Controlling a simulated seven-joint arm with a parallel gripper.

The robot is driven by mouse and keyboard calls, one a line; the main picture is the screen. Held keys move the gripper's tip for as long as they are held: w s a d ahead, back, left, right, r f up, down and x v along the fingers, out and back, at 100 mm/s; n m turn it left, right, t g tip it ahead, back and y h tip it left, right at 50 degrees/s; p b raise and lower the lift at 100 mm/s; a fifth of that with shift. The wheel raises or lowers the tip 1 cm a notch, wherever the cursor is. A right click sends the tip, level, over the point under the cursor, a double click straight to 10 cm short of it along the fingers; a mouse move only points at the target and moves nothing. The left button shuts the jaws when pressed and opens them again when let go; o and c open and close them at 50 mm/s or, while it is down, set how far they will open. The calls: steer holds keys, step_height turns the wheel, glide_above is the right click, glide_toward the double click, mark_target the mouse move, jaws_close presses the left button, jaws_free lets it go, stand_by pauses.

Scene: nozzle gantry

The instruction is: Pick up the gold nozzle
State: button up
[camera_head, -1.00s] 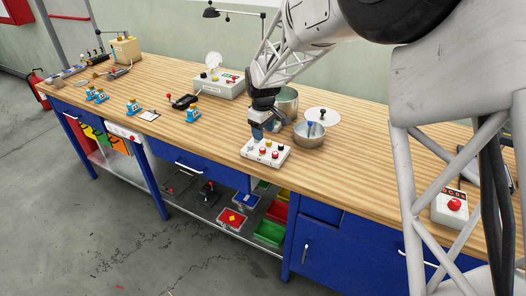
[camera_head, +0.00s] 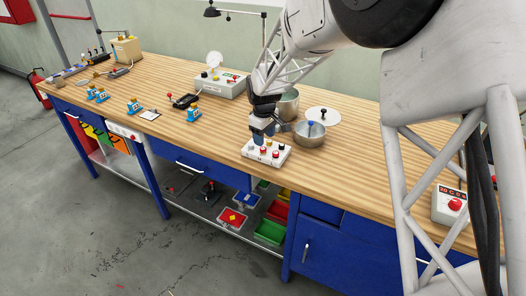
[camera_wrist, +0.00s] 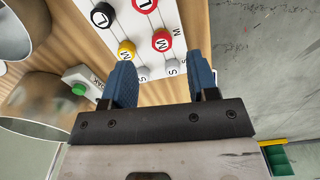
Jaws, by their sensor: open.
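The gold nozzle (camera_wrist: 127,50) is a round yellow knob beside a letter M on a white board (camera_head: 254,155). In the wrist view it sits just beyond the tip of my left blue finger. My gripper (camera_wrist: 161,58) is open and empty, its two fingers apart over the near edge of the board. A red nozzle (camera_wrist: 161,40) marked M lies beyond the gap between the fingertips, right of the gold one. In the head view my gripper (camera_head: 262,136) is over the rear left part of the board. Whether a finger touches the gold nozzle cannot be told.
A black nozzle (camera_wrist: 102,15), another red nozzle (camera_wrist: 145,5) and two small grey nozzles (camera_wrist: 143,73) share the board. A metal bowl (camera_head: 309,137) and a pot (camera_head: 289,104) stand close behind. The wooden bench (camera_head: 225,145) is clear left of the board.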

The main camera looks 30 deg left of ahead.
mark_target(263, 148)
steer(key=shift+a+f, duration=0.15)
steer(key=shift+f, duration=2.45)
steer(key=c, duration=1)
jaws_close()
steer(key=shift+r, duration=0.15)
steer(key=shift+r, duration=0.5)
steer(key=shift+s+d+r, duration=0.1)
steer(key=shift+s+r, duration=0.05)
steer(key=shift+r, duration=0.45)
steer(key=shift+s+d+r, duration=0.1)
steer(key=shift+s+r, duration=0.05)
steer(key=shift+r, duration=0.45)
steer(key=s+d+r, duration=0.1)
steer(key=s+d, duration=0.9)
steer(key=s, duration=0.1)
steer(key=shift+s+r, duration=0.15)
steer(key=shift+s, duration=0.15)
